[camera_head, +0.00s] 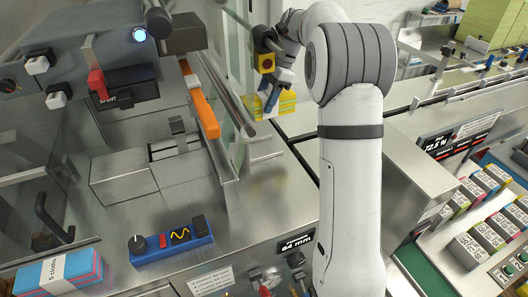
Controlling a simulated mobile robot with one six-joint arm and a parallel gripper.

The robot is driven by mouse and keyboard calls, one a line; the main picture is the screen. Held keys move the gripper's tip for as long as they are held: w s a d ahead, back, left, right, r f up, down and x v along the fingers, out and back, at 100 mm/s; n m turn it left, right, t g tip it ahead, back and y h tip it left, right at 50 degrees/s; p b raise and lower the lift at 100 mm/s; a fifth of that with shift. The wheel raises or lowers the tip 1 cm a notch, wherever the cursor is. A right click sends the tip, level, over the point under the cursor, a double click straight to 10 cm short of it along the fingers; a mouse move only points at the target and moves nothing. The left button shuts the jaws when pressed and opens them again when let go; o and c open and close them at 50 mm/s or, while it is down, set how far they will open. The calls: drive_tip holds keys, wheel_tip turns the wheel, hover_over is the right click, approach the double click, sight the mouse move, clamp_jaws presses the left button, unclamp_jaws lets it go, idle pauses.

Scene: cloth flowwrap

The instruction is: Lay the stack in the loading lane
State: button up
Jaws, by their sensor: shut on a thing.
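My gripper (271,102), with blue fingers, is at the upper middle of the head view, left of my white arm. It is shut on a yellow cloth stack (288,103), partly hidden by the fingers. The stack is beside a clear upright panel, above the steel deck; I cannot tell whether it touches anything below. A steel lane (228,158) with metal side rails runs just left of and below the stack; I cannot tell for sure that it is the loading lane.
An orange bar (204,110) runs along the machine left of the lane. A blue control box (171,241) and a banded blue and pink cloth stack (61,271) are at lower left. Several coloured banded packs (478,190) lie at right. Bare steel deck (270,205) lies below the gripper.

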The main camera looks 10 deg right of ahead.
wheel_tip(320, 180, down, 14)
drive_tip(key=shift+a+r+b, duration=0.15)
drive_tip(key=shift+r+b, duration=0.1)
drive_tip(key=shift+b, duration=0.05)
idle(0.3)
drive_tip(key=shift+f, duration=0.1)
drive_tip(key=o, duration=1.1)
drive_tip(key=shift+c, duration=0.2)
drive_tip(key=v, duration=1.2)
drive_tip(key=shift+a, duration=0.1)
